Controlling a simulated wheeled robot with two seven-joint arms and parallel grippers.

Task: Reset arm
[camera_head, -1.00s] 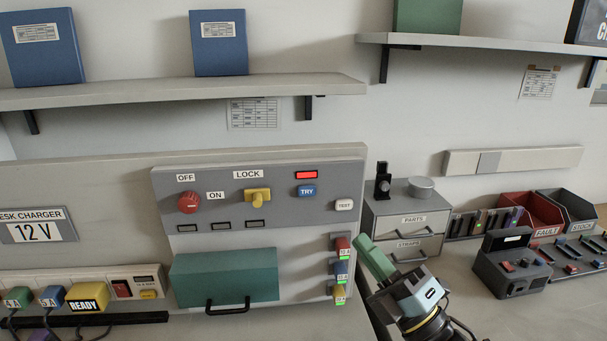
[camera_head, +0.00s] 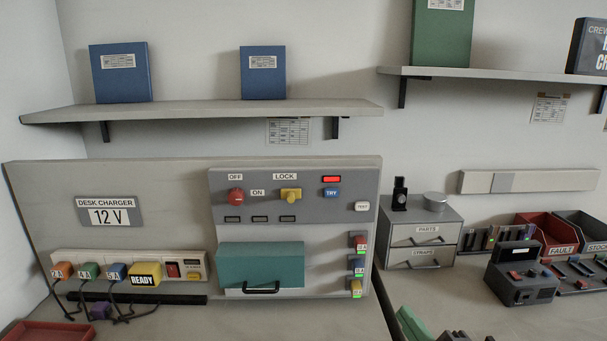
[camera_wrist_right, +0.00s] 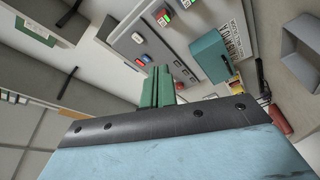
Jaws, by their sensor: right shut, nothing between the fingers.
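My right gripper (camera_head: 409,322) shows only as green fingers at the bottom edge of the head view, right of the control panel. In the right wrist view its green fingers (camera_wrist_right: 158,88) are together with nothing between them. They point toward the panel and touch nothing that I can make out. The grey control panel (camera_head: 330,240) carries a red knob (camera_head: 236,196), a yellow lock switch (camera_head: 291,194), a lit red indicator and a teal cover (camera_head: 262,265) with a black handle. My left gripper is in neither view.
A desk charger strip (camera_head: 130,262) with coloured plugs and cables lies left of the panel. A grey drawer unit (camera_head: 420,232), a dark radio device (camera_head: 521,276) and a red fault bin (camera_head: 545,232) stand at right. The bench front between them is mostly clear.

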